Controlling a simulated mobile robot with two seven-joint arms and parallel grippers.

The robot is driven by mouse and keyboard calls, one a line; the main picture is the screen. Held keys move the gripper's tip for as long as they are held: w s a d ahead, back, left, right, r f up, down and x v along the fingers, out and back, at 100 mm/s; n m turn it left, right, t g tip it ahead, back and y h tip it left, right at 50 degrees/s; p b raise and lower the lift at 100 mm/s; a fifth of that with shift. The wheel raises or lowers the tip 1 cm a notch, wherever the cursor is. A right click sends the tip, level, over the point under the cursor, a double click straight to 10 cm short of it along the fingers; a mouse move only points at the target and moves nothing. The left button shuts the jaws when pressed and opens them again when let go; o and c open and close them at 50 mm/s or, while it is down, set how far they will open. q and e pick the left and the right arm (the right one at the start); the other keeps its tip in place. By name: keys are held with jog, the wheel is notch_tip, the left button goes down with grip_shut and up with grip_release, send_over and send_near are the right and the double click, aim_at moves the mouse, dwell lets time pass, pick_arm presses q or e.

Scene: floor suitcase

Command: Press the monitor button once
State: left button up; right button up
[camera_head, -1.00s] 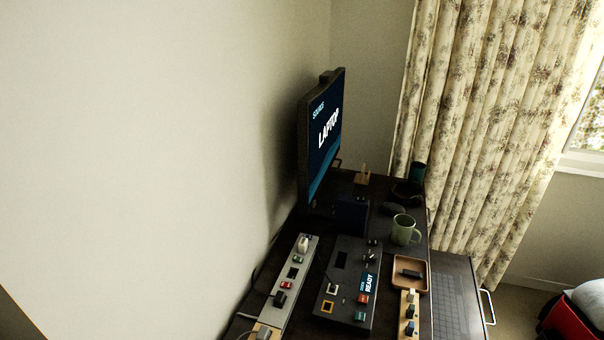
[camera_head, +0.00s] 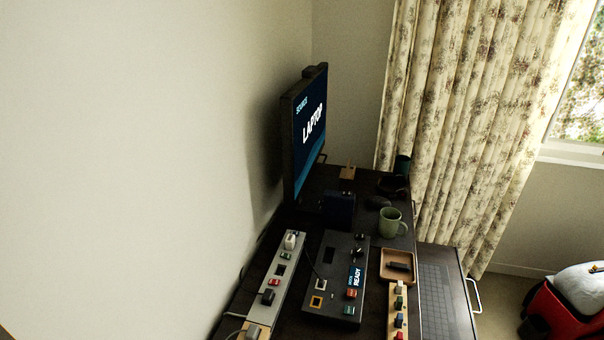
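The monitor (camera_head: 307,128) stands at the back left of the dark desk, near the wall. Its screen is lit and reads "SOURCE" and "LAPTOP". It is seen at a steep angle, and I cannot make out a button on its frame. Neither of my grippers is in view.
A grey power strip (camera_head: 277,280) with plugs lies left of the box. A green mug (camera_head: 391,222), a brown tray (camera_head: 397,264) and a wooden strip with coloured pieces (camera_head: 399,313) are on its right. A red suitcase (camera_head: 556,307) is on the floor at right.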

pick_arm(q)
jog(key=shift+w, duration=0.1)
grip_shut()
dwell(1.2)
